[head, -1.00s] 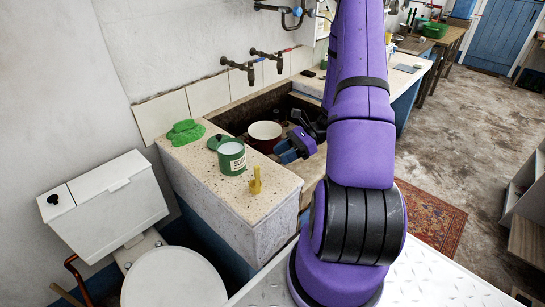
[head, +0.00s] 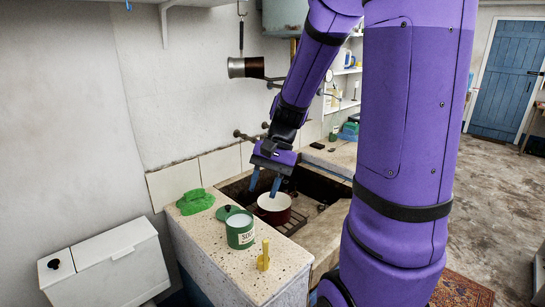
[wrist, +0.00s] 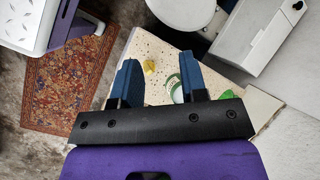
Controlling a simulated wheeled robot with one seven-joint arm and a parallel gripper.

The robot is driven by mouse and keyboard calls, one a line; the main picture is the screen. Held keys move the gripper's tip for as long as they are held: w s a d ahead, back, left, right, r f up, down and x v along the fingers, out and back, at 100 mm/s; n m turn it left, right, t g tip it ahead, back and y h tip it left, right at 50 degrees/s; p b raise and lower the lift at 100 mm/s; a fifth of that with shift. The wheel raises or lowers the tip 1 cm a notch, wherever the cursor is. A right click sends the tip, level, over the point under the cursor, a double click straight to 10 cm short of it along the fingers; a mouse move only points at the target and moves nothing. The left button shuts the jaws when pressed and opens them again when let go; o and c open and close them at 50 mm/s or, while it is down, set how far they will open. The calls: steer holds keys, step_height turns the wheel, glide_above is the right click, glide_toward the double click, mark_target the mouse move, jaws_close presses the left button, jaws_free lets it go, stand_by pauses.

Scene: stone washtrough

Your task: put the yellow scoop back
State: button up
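The yellow scoop (head: 263,256) stands upright on the speckled stone ledge (head: 215,262), near its front edge. It also shows small in the wrist view (wrist: 150,66), between my fingers in the picture and well beyond them. A green tin (head: 240,232) with a white label stands beside the scoop, to its left and behind. Its green lid (head: 228,211) shows at the tin's back. My gripper (head: 265,184) is open and empty, fingers pointing down, raised above the pot and basin area. In the wrist view a finger partly hides the tin (wrist: 177,92).
A white-lined dark red pot (head: 274,214) sits in the sunken basin on a rack. A green cloth (head: 195,202) lies at the ledge's back left. Taps (head: 250,136) stick out of the wall. A white cistern (head: 105,267) stands left of the ledge.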

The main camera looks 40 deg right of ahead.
steer(key=s+a+r+n+t+h, duration=0.5)
steer(key=s+r+n, duration=0.4)
steer(key=s+r, duration=0.2)
steer(key=shift+a+r+t+h, duration=0.4)
steer(key=shift+a+r+t, duration=0.2)
steer(key=shift+a+r, duration=0.5)
